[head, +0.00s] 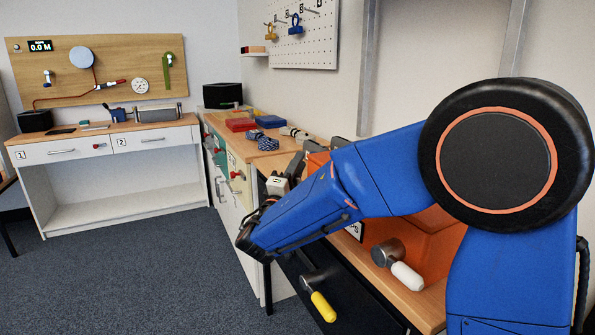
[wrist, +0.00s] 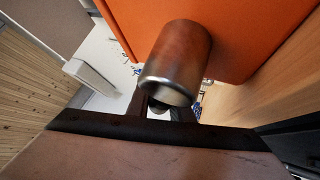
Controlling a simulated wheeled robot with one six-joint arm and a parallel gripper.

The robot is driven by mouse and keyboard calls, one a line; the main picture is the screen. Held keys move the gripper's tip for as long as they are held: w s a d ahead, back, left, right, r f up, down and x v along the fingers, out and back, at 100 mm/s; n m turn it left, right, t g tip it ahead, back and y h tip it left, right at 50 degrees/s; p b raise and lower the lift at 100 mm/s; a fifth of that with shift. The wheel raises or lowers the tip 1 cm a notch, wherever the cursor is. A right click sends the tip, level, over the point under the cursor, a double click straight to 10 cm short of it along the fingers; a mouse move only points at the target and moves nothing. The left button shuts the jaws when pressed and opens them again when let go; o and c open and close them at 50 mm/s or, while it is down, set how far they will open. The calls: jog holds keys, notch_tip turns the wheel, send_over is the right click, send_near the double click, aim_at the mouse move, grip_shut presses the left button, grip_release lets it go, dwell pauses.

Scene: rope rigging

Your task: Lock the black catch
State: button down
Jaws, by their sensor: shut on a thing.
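In the wrist view, a shiny metal hub (wrist: 178,62) stands out from an orange surface (wrist: 245,35). In the head view my blue arm covers the gripper and the black catch.
In the head view, a white-handled catch (head: 407,275) and a yellow-handled catch (head: 323,306) stick out near my arm. An orange case (head: 440,240) sits on the wooden bench behind it. Open carpet lies left.

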jog(key=shift+s+d+r+m+t+h, duration=0.2)
jog(key=shift+r+m+h, duration=0.25)
jog(key=shift+m+h, duration=0.3)
jog(key=shift+s+r+m+t+h, duration=0.1)
jog(key=shift+s+r+m+h, duration=0.15)
jog(key=shift+r+m+h, duration=0.5)
jog(key=shift+f, duration=0.3)
jog(key=c, duration=1.6)
grip_release()
jog(key=v, duration=1.7)
jog(key=shift+s+a, duration=0.1)
jog(key=shift+s, duration=0.2)
